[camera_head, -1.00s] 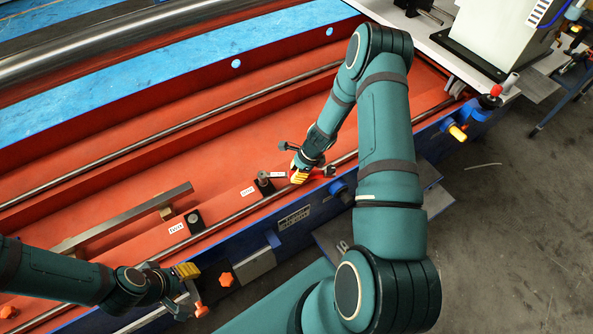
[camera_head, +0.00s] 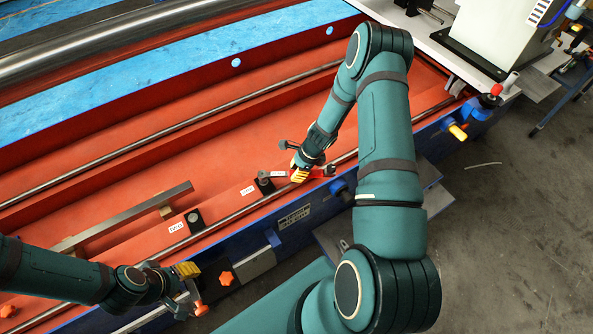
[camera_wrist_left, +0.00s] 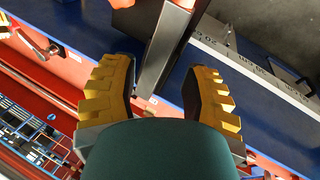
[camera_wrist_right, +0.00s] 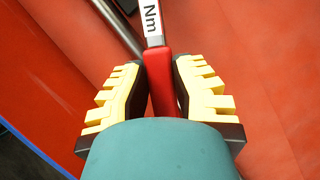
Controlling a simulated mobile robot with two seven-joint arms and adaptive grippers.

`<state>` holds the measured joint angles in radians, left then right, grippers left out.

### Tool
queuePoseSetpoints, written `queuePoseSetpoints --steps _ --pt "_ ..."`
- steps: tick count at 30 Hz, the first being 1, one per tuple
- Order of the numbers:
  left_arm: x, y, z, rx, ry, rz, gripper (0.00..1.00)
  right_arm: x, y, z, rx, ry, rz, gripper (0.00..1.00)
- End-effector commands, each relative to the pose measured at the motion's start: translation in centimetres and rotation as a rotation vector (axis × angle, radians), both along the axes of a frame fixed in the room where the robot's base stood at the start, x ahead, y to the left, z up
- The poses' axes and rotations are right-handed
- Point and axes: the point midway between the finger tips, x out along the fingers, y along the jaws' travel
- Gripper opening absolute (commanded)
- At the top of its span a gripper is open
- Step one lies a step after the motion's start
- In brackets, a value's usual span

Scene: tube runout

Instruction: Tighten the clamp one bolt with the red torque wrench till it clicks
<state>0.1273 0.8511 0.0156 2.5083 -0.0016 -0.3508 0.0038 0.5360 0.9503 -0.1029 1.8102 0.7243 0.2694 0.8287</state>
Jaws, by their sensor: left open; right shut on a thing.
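The red torque wrench (camera_head: 321,172) lies low over the orange bed, its far end at the dark block of a clamp (camera_head: 264,184) with a small white label beside it. My right gripper (camera_head: 298,171) is shut on the wrench handle. In the right wrist view the red handle (camera_wrist_right: 158,68) passes between the fingers, with a white "Nm" band beyond. Whether the wrench head is fully seated on the bolt is too small to tell. A second labelled clamp (camera_head: 194,220) stands to the left. My left gripper (camera_head: 186,284) is open at the lower left.
A grey metal bar (camera_wrist_left: 166,45) shows between and beyond the left fingers; contact is unclear. A long bar (camera_head: 130,215) lies on the bed. An orange star knob (camera_head: 226,279) sits on the blue front rail. A white machine (camera_head: 500,30) stands at top right.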

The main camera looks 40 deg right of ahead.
Motion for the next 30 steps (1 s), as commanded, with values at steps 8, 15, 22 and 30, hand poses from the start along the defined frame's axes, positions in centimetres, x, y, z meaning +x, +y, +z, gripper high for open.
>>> queuePoseSetpoints --steps 8,15,22,30 --pt "0.0 0.0 -0.6 0.000 0.000 0.000 0.47 0.1 0.0 0.4 0.029 -0.020 0.000 0.00" --pt "0.0 0.0 -0.5 0.000 0.000 0.000 0.47 0.1 0.1 0.5 0.030 -0.020 0.002 0.00" --pt "0.0 0.0 -0.1 0.000 0.000 0.000 0.47 0.2 0.2 0.6 0.023 -0.014 0.003 0.00" --pt "0.0 0.0 0.6 0.000 0.000 0.000 0.47 0.1 0.2 0.8 0.004 0.003 0.004 0.00"
